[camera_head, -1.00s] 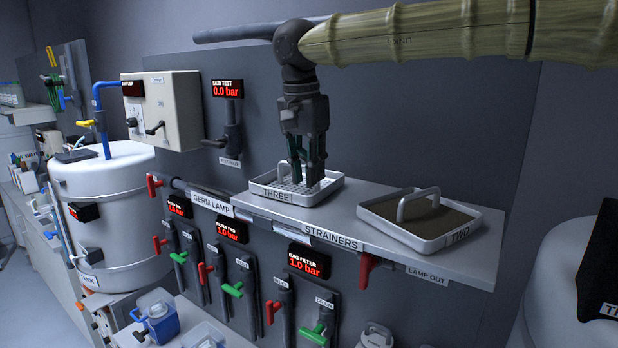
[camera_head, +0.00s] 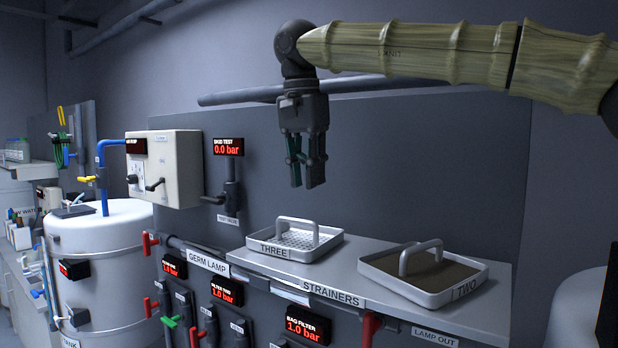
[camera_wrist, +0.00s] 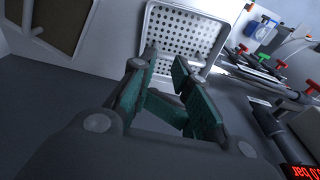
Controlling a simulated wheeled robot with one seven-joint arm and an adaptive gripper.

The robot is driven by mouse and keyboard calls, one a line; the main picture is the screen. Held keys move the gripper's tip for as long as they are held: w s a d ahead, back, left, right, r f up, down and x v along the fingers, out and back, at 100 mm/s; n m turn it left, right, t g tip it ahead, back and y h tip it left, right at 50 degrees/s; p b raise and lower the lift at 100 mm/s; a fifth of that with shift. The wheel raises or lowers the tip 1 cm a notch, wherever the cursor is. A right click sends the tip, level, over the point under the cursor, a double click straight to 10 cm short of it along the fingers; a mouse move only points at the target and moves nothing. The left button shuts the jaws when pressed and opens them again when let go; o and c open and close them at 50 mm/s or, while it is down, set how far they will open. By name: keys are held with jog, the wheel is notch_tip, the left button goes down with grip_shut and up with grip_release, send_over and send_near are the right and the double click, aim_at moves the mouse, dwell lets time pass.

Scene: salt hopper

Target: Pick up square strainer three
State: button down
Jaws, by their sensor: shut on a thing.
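Square strainer three (camera_head: 278,249) is a light, shallow square tray with a perforated floor, an arched handle and a THREE label. It rests on the left part of the grey shelf. In the wrist view its perforated floor (camera_wrist: 186,42) lies beyond my fingertips. My gripper (camera_head: 305,180) points down above the strainer, clearly apart from it. Its two fingers show a small gap, and I see no object between them.
Strainer two (camera_head: 437,292), with a brown fill and an arched handle, sits to the right on the same shelf (camera_head: 345,268). A dark panel (camera_head: 410,170) stands behind. Red-handled valves and pressure displays (camera_head: 307,325) are below the shelf front. A white tank (camera_head: 100,250) stands at left.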

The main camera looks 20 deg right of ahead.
jog(key=shift+c, duration=2.2)
grip_release()
